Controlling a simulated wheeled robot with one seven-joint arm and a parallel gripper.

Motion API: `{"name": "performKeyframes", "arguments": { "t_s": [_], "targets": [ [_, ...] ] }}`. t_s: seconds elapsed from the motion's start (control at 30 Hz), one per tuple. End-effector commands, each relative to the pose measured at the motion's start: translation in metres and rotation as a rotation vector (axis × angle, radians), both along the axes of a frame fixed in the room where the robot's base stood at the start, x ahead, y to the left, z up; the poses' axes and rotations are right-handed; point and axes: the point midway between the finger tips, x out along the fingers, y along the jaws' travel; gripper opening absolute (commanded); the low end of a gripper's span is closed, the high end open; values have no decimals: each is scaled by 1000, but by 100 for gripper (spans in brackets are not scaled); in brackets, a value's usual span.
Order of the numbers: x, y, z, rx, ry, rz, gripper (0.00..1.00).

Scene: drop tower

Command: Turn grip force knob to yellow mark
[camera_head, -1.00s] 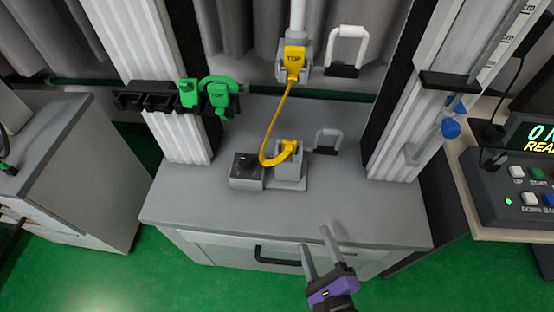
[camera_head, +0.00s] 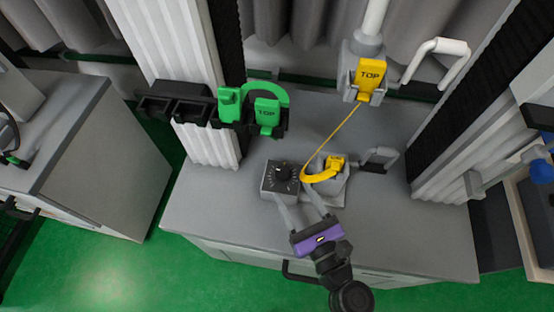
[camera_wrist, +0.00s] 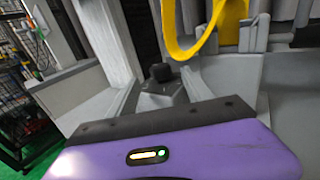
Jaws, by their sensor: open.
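The grip force knob (camera_head: 282,173) is a black dial on a dark face with light tick marks, on top of a grey box (camera_head: 268,189) on the bench. I cannot make out a yellow mark on the dial. In the wrist view the black knob (camera_wrist: 161,72) stands ahead, between the lines of my two fingers. My gripper (camera_head: 294,193) is open and empty, with its purple body in front of the box. Its fingertips are close to the near side of the knob; I cannot tell whether they touch the box.
A yellow strap (camera_head: 320,170) runs from the grey holder beside the knob box up to a yellow TOP block (camera_head: 369,78). Green clips (camera_head: 262,112) hang on a black rack at left. The bench front is clear.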

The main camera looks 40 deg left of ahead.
Motion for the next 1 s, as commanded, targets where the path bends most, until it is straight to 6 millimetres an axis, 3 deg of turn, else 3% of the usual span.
{"name": "performKeyframes", "arguments": {
  "t_s": [0.5, 0.87, 1.0],
  "targets": [
    [27, 63, 0, -1, -3, 1, 59],
    [30, 68, 0, -2, -2, -1, 59],
    [29, 68, 0, -2, -2, -1, 35]
  ]
}}
